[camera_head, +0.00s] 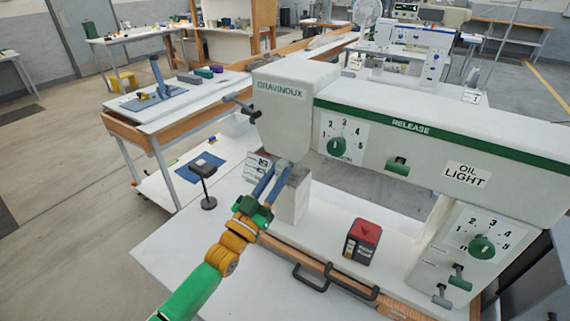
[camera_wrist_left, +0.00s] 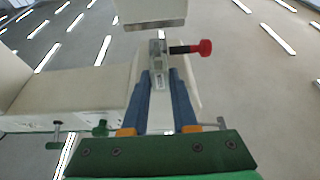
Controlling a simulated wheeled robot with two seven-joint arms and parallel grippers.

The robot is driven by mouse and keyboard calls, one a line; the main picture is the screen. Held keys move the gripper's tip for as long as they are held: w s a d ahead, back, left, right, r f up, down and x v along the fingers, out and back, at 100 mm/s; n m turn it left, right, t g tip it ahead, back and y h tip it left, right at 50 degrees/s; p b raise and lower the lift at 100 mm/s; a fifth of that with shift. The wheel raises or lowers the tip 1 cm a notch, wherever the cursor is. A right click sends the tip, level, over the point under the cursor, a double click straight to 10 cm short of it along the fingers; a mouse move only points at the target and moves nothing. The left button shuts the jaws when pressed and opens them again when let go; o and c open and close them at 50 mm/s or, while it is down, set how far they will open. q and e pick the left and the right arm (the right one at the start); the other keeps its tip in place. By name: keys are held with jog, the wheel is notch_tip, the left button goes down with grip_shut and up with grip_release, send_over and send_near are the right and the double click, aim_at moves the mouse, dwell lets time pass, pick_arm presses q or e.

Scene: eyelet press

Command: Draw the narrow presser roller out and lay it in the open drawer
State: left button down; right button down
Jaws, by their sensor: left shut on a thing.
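The white press head marked GRAVINOUX (camera_head: 295,105) stands over the bench. My left gripper (camera_head: 280,172) reaches up to just below it, with its blue fingers shut on a narrow grey metal piece, which I take for the presser roller. In the left wrist view this roller (camera_wrist_left: 158,65) is between the fingertips of my left gripper (camera_wrist_left: 160,75), close under the head's lower edge; whether it still touches its mount is unclear. A drawer with a wooden front (camera_head: 335,278) and black handles lies along the bench's front edge; I cannot tell how far open it is. My right gripper is out of view.
A red and black box (camera_head: 362,243) stands on the bench right of the gripper. A red knob on a black shaft (camera_wrist_left: 204,47) juts out beside the fingertips. Green dials (camera_head: 339,147) line the machine. A small black stand (camera_head: 206,172) is at the left.

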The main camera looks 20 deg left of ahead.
pick_arm(q)
jog(key=shift+s, duration=0.25)
jog(key=shift+s+a+r+p, duration=0.1)
jog(key=shift+s+a+p, duration=0.05)
jog(key=shift+s+p, duration=0.85)
jog(key=s, duration=0.1)
jog(key=s+p, duration=0.1)
jog(key=s, duration=0.2)
jog(key=shift+s+a+p, duration=0.1)
jog(key=shift+a+p, duration=0.2)
